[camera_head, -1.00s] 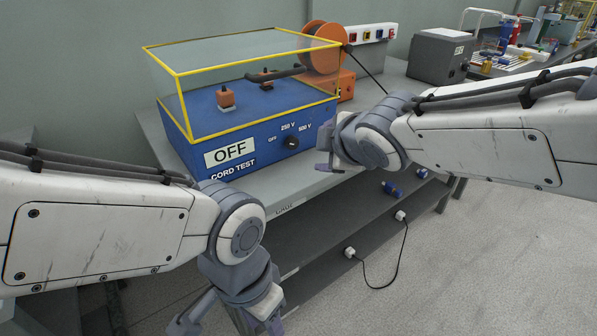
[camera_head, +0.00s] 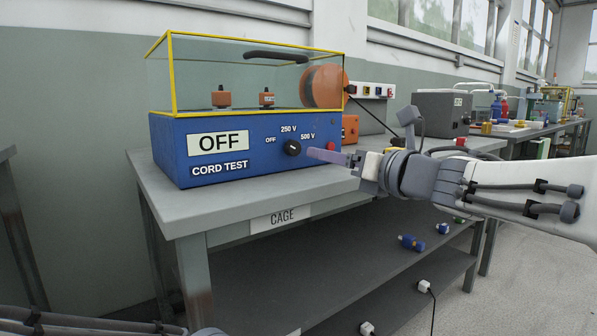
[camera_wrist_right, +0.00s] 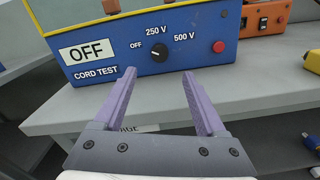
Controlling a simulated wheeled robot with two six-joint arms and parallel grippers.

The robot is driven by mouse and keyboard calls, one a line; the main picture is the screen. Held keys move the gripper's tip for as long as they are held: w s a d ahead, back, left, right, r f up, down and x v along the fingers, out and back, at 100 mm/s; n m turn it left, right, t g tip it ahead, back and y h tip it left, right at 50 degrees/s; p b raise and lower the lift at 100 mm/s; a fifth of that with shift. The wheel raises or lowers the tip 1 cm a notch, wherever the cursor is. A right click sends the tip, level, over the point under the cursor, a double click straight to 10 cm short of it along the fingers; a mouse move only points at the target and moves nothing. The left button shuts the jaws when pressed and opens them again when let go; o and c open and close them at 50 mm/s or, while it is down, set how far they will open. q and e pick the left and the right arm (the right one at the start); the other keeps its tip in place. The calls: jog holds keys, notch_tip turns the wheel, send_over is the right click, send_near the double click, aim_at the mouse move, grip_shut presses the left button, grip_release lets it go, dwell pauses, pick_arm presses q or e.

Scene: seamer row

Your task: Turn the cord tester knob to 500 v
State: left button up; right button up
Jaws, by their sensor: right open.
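The cord tester (camera_head: 222,172) is a blue box with a yellow-edged clear cover, standing on a grey bench. Its display (camera_head: 217,143) reads OFF. The black knob (camera_head: 292,148) is on its front, among the labels OFF, 250 V and 500 V. In the right wrist view the knob (camera_wrist_right: 158,54) shows a white mark towards OFF. My right gripper (camera_head: 322,156) is in front of the panel, to the right of the knob in the head view. Its purple fingers (camera_wrist_right: 159,73) are open and empty, pointing at the knob from a little below, apart from it. My left gripper is out of view.
A red button (camera_wrist_right: 218,47) is right of the knob. An orange cord reel (camera_head: 324,87) and orange box (camera_head: 349,128) stand behind and right of the tester. The grey bench top (camera_head: 180,205) is clear in front. Blue plugs (camera_head: 411,242) lie on the shelf below.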

aim_at(296, 148)
jog(key=b+x, duration=0.1)
jog(key=x, duration=0.9)
jog(key=shift+w+a+b, duration=0.1)
jog(key=shift+b, duration=0.25)
grip_shut()
